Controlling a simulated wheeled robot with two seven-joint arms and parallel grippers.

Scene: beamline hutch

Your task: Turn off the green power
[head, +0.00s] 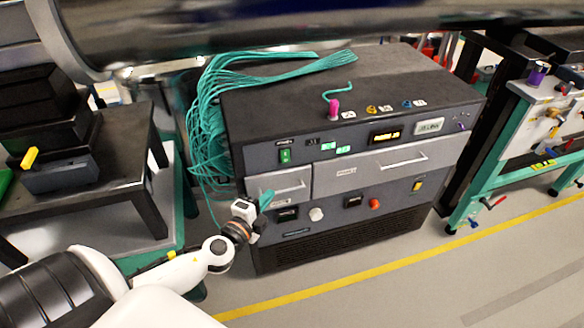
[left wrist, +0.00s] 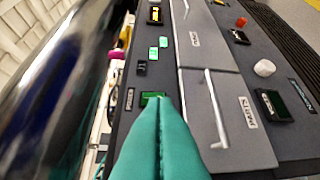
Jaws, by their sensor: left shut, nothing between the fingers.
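The green power switch (head: 285,156) is a small lit green rocker at the upper left of the dark cabinet's front panel. In the left wrist view the green switch (left wrist: 150,96) is just beyond my fingertips, which hide part of it. My left gripper (head: 267,196) has teal fingers, shut with nothing between them. In the head view it appears below the switch, in front of the small left drawer. In the left wrist view the shut left fingers (left wrist: 160,105) point at the switch; I cannot tell whether they touch it. My right gripper is not in view.
The cabinet (head: 350,98) has drawers with bar handles (head: 404,161), a white knob (head: 316,214), a red button (head: 375,203) and lit displays (head: 385,135). A teal cable bundle (head: 205,110) hangs at its left. A dark table (head: 125,150) stands left; floor is clear in front.

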